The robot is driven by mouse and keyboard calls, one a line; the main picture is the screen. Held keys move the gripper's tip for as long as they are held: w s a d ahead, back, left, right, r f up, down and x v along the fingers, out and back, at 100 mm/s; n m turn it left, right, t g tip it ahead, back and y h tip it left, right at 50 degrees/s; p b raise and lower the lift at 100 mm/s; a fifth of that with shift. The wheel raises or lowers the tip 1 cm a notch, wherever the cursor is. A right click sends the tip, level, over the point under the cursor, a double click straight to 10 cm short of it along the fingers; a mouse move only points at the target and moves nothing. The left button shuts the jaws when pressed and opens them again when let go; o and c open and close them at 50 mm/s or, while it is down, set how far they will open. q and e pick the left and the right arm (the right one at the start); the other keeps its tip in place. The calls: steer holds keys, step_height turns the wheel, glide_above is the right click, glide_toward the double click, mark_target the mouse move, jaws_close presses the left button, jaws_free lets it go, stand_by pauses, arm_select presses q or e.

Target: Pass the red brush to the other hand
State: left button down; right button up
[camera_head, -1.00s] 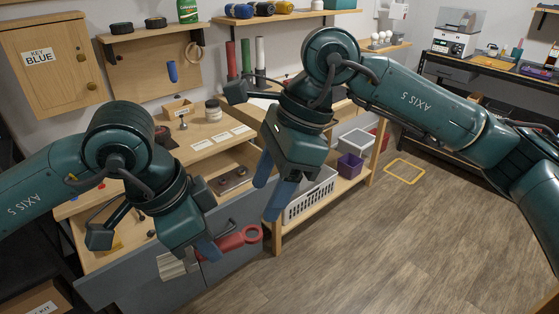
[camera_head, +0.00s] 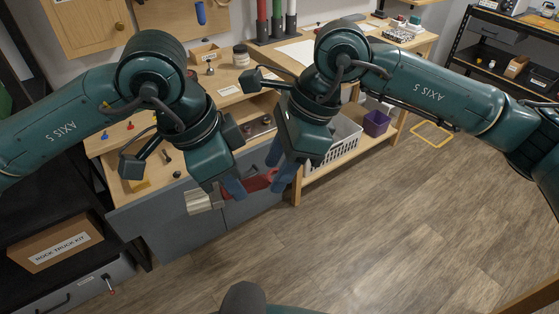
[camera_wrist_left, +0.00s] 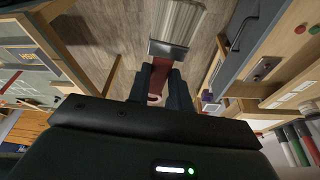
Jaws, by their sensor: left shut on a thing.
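The red brush (camera_head: 259,182) has a red handle and a block of pale bristles (camera_head: 199,201). My left gripper (camera_head: 235,189) is shut on the brush beside the bristle head. The bristles point left and the handle points right. In the left wrist view the red brush (camera_wrist_left: 161,77) shows between the left fingers, its pale head beyond them. My right gripper (camera_head: 281,164) has its blue fingers apart, at the free end of the handle. The fingers partly hide that end, and I cannot tell whether they touch it.
The workbench with an open drawer (camera_head: 250,133) stands behind the grippers. A white basket (camera_head: 343,141) and a purple bin (camera_head: 376,123) sit on its lower shelf. A cardboard box (camera_head: 56,248) lies at the lower left. The floor (camera_head: 420,230) at right is clear.

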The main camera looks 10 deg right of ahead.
steer(key=shift+w, duration=0.1)
steer(key=c, duration=0.6)
arm_select(q)
steer(key=c, duration=1.2)
jaws_free()
arm_select(e)
steer(key=shift+c, duration=0.5)
arm_select(q)
steer(key=shift+o, duration=0.2)
